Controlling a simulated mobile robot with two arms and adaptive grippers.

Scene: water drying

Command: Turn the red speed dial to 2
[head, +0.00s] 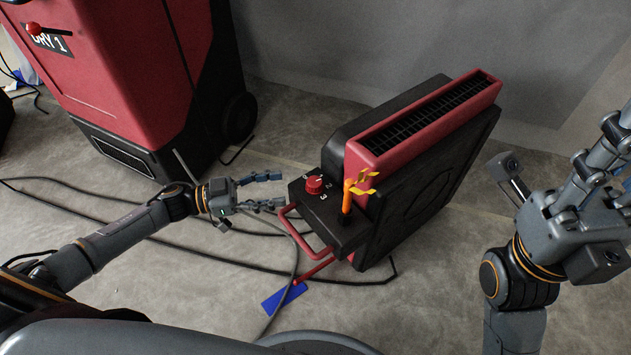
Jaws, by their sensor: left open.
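The red speed dial (315,186) sits on the black control panel (340,235) of a red and black blower (375,165). White digits stand around it; 2 and 3 are readable at its right and lower right. I cannot tell for sure which digit it points at. My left gripper (282,190) is open and empty just left of the dial, its two fingers pointing at the panel's left edge. The fingers appear apart from the dial. My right gripper (612,150) is raised at the right edge, partly cut off, and its opening is unclear.
An orange plug-like piece (349,195) stands upright on the panel right of the dial. A red handle bar (303,238) sticks out in front. A large red machine (120,65) stands at back left. Black cables (200,252) and a blue tag (284,298) lie on the concrete floor.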

